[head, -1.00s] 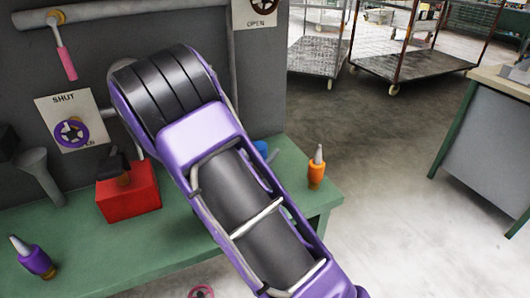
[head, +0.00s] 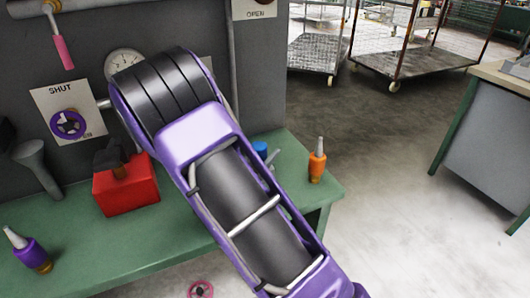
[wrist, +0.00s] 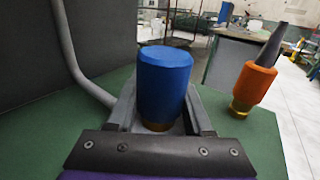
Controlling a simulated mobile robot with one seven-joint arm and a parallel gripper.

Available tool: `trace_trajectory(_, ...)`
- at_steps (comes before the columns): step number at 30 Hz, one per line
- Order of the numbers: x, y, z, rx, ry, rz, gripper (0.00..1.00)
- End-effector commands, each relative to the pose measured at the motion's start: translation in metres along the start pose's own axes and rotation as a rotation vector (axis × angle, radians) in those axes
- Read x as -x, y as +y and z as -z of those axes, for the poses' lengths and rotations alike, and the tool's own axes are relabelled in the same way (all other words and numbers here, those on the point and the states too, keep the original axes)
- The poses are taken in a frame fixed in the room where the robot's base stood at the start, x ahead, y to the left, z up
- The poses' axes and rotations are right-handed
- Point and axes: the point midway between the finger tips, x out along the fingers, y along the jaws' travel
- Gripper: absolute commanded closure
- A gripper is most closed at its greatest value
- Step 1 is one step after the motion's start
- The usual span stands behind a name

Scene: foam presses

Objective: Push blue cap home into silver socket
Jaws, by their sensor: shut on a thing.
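The blue cap (wrist: 165,85) stands upright between the two fingers of my gripper (wrist: 162,104) in the wrist view. The fingers are shut on its sides, and a brownish band shows at its lower edge. In the head view only a small part of the blue cap (head: 260,149) shows past my arm, above the green bench. I cannot make out the silver socket in either view; the cap, the gripper and my arm hide what is below. I cannot tell whether the cap touches a socket.
An orange bottle-like piece with a grey tip (head: 317,160) stands right of the cap on the green bench (head: 62,215). A red box (head: 128,192) and a purple bottle (head: 33,255) stand to the left. A grey panel with a gauge (head: 124,62) rises behind.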

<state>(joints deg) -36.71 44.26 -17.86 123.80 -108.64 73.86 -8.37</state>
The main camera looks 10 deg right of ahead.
Motion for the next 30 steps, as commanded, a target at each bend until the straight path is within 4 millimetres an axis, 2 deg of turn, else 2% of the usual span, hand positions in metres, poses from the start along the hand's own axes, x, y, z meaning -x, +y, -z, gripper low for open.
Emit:
trace_trajectory(10, 0.000, 0.000, 0.009, 0.000, -0.001, 0.000, 1.00)
trace_trajectory(11, 0.000, 0.000, 0.008, 0.000, -0.001, 0.000, 0.45)
trace_trajectory(16, 0.000, 0.000, 0.008, 0.000, -0.001, 0.000, 0.15)
trace_trajectory(26, 0.002, 0.000, 0.009, 0.000, 0.001, -0.001, 0.14)
trace_trajectory(30, 0.015, 0.001, 0.008, -0.001, 0.001, -0.002, 0.14)
